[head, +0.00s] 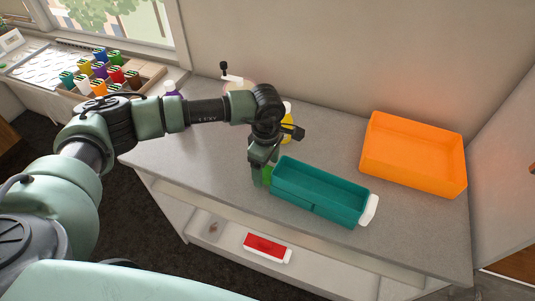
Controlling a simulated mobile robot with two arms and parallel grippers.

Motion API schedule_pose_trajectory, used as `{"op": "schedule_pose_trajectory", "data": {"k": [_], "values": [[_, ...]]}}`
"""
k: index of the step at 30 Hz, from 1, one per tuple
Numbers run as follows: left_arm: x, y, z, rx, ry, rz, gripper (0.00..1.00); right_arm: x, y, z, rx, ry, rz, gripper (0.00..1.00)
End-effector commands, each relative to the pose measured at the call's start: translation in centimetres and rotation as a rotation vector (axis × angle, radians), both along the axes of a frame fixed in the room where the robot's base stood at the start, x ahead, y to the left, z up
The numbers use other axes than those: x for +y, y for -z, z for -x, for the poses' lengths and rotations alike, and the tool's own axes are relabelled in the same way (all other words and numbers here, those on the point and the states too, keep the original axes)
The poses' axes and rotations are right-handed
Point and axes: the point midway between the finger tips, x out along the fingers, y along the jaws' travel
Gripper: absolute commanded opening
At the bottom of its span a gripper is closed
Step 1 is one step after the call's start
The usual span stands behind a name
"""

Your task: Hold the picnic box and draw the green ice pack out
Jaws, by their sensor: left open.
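The picnic box, a long open teal box (313,205), lies on the grey counter. A white piece (370,209) is at its right end. My left gripper (263,170) is open and points down at the box's left end. A small bright green patch (268,175) shows beside the fingers; it may be the green ice pack, mostly hidden by the gripper and the box. I cannot tell whether the fingers touch it. My right gripper is not in view.
An open orange tray (413,155) stands at the back right of the counter (410,225). A red item (265,246) lies on the shelf below. Colourful pots (100,72) stand far left.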

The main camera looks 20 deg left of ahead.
Motion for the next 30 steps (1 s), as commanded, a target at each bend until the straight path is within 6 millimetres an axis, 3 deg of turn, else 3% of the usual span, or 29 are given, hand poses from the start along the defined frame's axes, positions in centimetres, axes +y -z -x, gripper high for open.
{"op": "schedule_pose_trajectory", "data": {"k": [6,10,15,17,23,26,30], "values": [[0.0,1.9,0.0,0.000,-0.001,0.000,0.78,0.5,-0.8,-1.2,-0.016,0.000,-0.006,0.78],[0.0,2.3,0.0,0.000,0.000,0.000,0.78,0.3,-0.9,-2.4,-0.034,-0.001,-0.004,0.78],[0.0,2.3,0.0,-0.001,0.000,0.000,0.78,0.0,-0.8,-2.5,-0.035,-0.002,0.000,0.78],[0.0,2.3,0.0,-0.001,0.000,0.000,0.64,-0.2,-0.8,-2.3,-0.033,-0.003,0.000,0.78],[0.0,2.2,-0.1,-0.001,0.000,0.000,0.09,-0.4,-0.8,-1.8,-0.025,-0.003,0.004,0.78],[0.0,2.2,-0.1,-0.001,0.000,0.000,0.05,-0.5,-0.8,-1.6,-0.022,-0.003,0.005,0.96],[0.0,2.2,-0.1,-0.002,0.000,0.000,0.05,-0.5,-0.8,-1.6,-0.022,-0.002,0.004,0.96]]}}
